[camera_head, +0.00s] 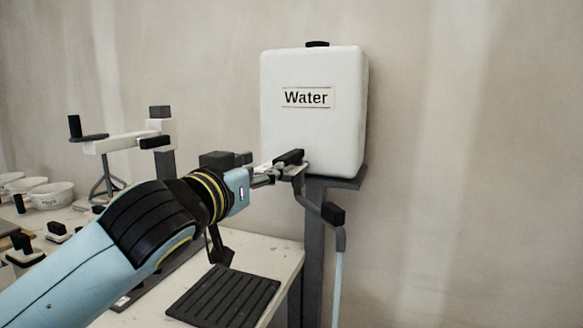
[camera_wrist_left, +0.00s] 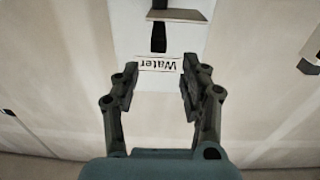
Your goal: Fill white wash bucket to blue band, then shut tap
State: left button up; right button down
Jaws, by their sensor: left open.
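A white tank labelled "Water" (camera_head: 305,97) stands on a grey post against the wall. A grey pipe (camera_head: 318,207) with a dark block (camera_head: 333,214) bends down from its base. A pale blue strand, water or hose, hangs below the pipe end (camera_head: 338,290); I cannot tell which. My left gripper (camera_head: 283,168) is at the tank's lower front. In the left wrist view my left gripper (camera_wrist_left: 160,75) is open, with nothing seen between its fingers. A dark lever-like part (camera_wrist_left: 158,37) lies beyond the fingertips. No blue-banded bucket is seen under the pipe. My right gripper is out of view.
A pale bench (camera_head: 285,262) stands left of the post, with a dark ribbed mat (camera_head: 224,297) on it. White bowls (camera_head: 50,195) are at the far left. A stand with a dark-handled crank (camera_head: 108,143) rises behind my left arm. The wall at right is bare.

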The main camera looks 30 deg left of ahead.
aim_at(285, 155)
pick_arm(q)
jog(key=x, duration=0.9)
jog(key=shift+w+d+r+p, duration=0.1)
jog(key=shift+w+p, duration=0.1)
jog(key=shift+p, duration=0.2)
jog(key=shift+w, duration=0.5)
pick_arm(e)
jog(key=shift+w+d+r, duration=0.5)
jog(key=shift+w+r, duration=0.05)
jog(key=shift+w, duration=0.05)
pick_arm(q)
jog(key=c, duration=0.6)
grip_shut()
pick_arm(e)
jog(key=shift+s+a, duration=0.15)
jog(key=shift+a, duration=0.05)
